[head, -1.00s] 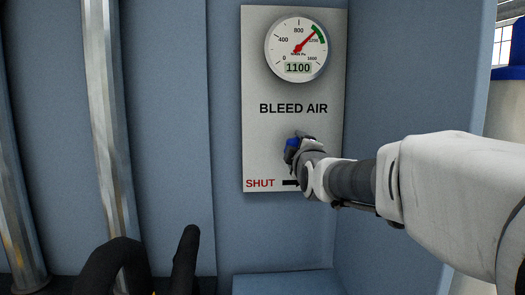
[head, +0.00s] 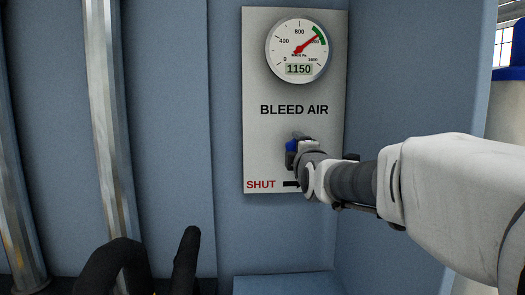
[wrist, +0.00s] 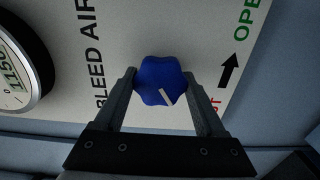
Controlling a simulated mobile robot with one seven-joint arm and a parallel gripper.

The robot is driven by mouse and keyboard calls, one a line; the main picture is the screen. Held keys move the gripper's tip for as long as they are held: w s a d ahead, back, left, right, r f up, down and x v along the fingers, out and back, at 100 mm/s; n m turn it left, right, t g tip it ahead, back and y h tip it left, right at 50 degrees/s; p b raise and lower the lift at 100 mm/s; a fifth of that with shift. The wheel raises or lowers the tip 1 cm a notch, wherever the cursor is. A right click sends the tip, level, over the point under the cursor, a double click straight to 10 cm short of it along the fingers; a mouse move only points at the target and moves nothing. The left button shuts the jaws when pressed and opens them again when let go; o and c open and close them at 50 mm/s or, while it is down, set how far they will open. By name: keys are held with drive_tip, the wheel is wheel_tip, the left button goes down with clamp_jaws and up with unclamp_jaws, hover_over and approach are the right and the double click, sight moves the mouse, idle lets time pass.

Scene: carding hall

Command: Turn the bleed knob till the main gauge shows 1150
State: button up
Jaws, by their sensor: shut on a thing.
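The main gauge (head: 299,50) is at the top of the pale BLEED AIR panel (head: 258,150). Its digital window reads 1150, and its red needle points up and right to the green band. The blue bleed knob (wrist: 161,80) sits between my gripper's two fingers (wrist: 166,92) in the wrist view, with a white mark on its lower right. In the head view, my gripper (head: 296,150) hides most of the knob (head: 290,147). My gripper is shut on the knob. The gauge (wrist: 18,70) is partly cut off at the left of the wrist view.
Red SHUT lettering (head: 261,184) and a black arrow lie low on the panel; green OPEN lettering (wrist: 247,20) shows in the wrist view. Blue-grey walls (head: 390,80) flank the panel. Metal pipes (head: 107,110) stand at the left.

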drive_tip(key=o, duration=1.3)
drive_tip(key=s, duration=1.7)
drive_tip(key=shift+s, duration=0.25)
drive_tip(key=shift+f, duration=0.1)
drive_tip(key=s+d+f+m+g+p, duration=0.1)
drive_tip(key=s+f+m+g+p, duration=0.1)
drive_tip(key=s+f+m+g, duration=1.45)
drive_tip(key=r+t+p, duration=0.1)
drive_tip(key=r+p, duration=0.1)
drive_tip(key=p, duration=0.1)
drive_tip(key=s+r+m+t+p, duration=0.1)
drive_tip(key=r+p, duration=0.1)
drive_tip(key=p, duration=0.2)
drive_tip(key=r+t+p, duration=0.2)
drive_tip(key=r+p, duration=0.1)
drive_tip(key=shift+s+d+p, duration=0.1)
drive_tip(key=shift+s+p, duration=0.2)
drive_tip(key=shift+p, duration=0.05)
